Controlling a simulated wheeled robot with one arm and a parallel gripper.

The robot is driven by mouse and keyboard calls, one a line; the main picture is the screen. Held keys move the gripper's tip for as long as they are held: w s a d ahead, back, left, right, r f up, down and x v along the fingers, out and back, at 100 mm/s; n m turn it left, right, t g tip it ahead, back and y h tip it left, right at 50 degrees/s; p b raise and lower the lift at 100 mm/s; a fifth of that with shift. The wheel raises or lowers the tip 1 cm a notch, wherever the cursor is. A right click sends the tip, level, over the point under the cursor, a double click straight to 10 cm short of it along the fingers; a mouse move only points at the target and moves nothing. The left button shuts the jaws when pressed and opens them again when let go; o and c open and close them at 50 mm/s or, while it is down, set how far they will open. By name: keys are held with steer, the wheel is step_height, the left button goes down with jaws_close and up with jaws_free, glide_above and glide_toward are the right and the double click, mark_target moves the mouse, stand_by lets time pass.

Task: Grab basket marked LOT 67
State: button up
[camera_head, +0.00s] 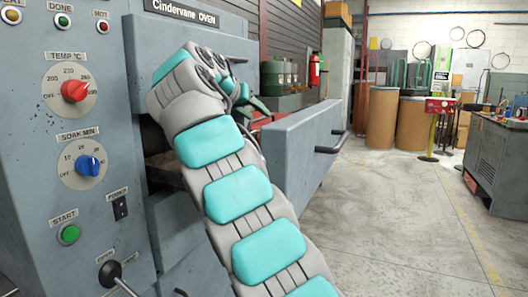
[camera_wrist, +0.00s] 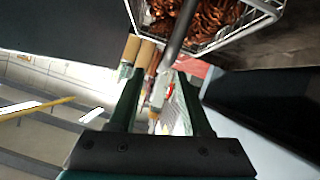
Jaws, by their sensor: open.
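In the wrist view, a wire basket (camera_wrist: 236,34) filled with copper-brown coiled springs is at the top. A grey bar (camera_wrist: 181,28), which looks like its handle, runs down from it between the fingers of my gripper (camera_wrist: 166,72). The two dark green fingers are open, one on each side of the bar; I cannot tell whether they touch it. No LOT marking is readable. In the head view, my arm reaches up towards the opening of the Cindervane oven (camera_head: 183,14), and the basket and my fingertips are hidden or unclear there.
The oven panel has a red temperature knob (camera_head: 75,90), a blue soak knob (camera_head: 88,165) and a green start button (camera_head: 69,234). A grey drawer-like front (camera_head: 305,150) with a handle juts out beyond my arm. The floor (camera_head: 400,215) to the right is clear, up to a workbench (camera_head: 497,165).

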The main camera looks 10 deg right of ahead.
mark_target(262, 118)
steer(key=shift+x, duration=2.75)
steer(key=shift+w+a+r, duration=0.1)
steer(key=shift+w+a, duration=0.05)
steer(key=shift+a, duration=0.05)
jaws_close()
